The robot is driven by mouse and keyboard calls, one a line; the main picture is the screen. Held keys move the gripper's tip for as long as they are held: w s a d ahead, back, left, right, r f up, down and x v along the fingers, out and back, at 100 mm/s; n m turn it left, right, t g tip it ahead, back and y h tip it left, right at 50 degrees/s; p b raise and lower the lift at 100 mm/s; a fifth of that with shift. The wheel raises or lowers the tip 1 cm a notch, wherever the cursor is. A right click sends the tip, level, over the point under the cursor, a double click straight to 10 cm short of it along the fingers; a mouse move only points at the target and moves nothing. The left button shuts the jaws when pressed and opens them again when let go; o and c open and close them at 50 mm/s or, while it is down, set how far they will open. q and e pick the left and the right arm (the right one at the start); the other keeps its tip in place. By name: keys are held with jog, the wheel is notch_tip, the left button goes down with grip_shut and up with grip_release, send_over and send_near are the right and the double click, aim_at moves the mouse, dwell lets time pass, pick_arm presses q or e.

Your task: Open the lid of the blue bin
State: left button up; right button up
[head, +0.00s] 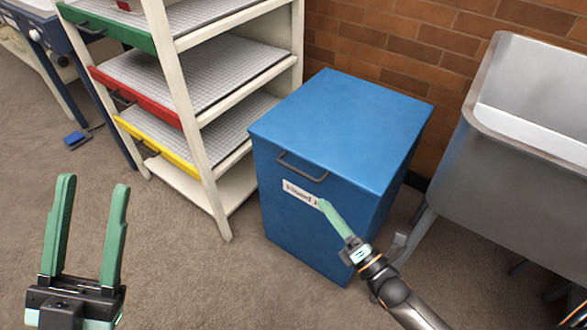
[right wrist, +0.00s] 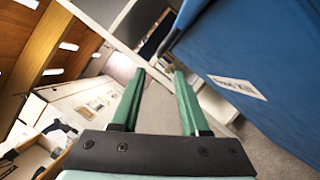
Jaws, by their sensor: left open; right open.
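The blue bin (head: 312,215) stands on the floor in the middle of the head view. Its flat blue lid (head: 345,125) is shut, with a dark handle (head: 302,170) at the front edge and a white label (head: 300,194) below, partly covered by my right gripper. My right gripper (head: 325,206) appears in front of the bin's front face, below the handle. In the right wrist view it is open and empty, and the bin (right wrist: 235,50) is to the right of its fingers. My left gripper (head: 94,182) is open and empty at the lower left, away from the bin.
A white shelf rack (head: 190,110) with green, red and yellow-fronted trays stands left of the bin. A metal sink (head: 530,130) stands close on the right. A brick wall (head: 400,40) is behind. The floor (head: 190,270) in front is clear.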

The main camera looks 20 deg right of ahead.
aim_at(299, 172)
jog(key=b+x, duration=0.2)
jog(key=x, duration=0.8)
jog(key=shift+w+b, duration=0.2)
jog(key=shift+b, duration=0.2)
jog(key=shift+x, duration=0.75)
jog(key=shift+r, duration=0.1)
grip_shut()
jog(key=shift+s, duration=0.1)
